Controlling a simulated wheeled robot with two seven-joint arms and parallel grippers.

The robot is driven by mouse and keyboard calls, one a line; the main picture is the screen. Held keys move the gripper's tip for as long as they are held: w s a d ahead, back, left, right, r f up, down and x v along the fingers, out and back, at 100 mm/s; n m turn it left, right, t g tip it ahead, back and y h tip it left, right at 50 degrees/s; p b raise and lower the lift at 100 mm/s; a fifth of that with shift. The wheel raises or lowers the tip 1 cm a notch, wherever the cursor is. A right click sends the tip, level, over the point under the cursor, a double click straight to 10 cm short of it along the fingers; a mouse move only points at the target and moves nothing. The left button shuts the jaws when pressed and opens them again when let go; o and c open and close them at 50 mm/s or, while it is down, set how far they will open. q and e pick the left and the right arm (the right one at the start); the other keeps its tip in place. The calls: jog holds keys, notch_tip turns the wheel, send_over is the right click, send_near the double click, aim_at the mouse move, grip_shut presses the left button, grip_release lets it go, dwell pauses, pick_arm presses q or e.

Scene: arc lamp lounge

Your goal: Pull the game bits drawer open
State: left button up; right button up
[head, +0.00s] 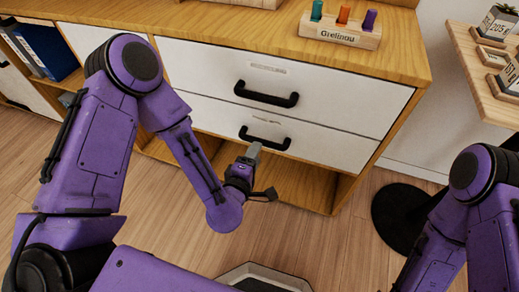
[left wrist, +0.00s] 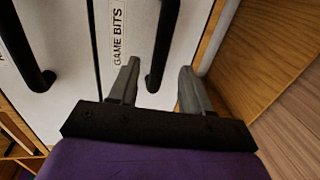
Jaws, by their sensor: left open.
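The game bits drawer (head: 325,148) is the lower white drawer of the wooden cabinet, and it looks shut. Its black bar handle (head: 265,138) is in the middle of its front. In the left wrist view, its GAME BITS label (left wrist: 118,38) and black handle (left wrist: 167,40) show. My left gripper (head: 252,152) is by the handle's left part in the head view. In the left wrist view, my open left gripper (left wrist: 158,88) has the handle's near end between its fingers in the picture; I cannot tell any contact. My right gripper is out of view.
The upper drawer with its black handle (head: 266,94) looks shut. An open shelf (head: 290,183) lies below the drawers. A wooden peg holder (head: 340,36) stands on the cabinet top. A round black base (head: 402,217) is on the floor at right. Floor before the cabinet is bare.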

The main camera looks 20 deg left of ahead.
pick_arm(q)
jog(key=x, duration=0.4)
jog(key=shift+w+f, duration=0.1)
jog(key=shift+w, duration=0.15)
grip_shut()
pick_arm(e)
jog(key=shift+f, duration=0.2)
pick_arm(q)
jog(key=shift+s, duration=0.15)
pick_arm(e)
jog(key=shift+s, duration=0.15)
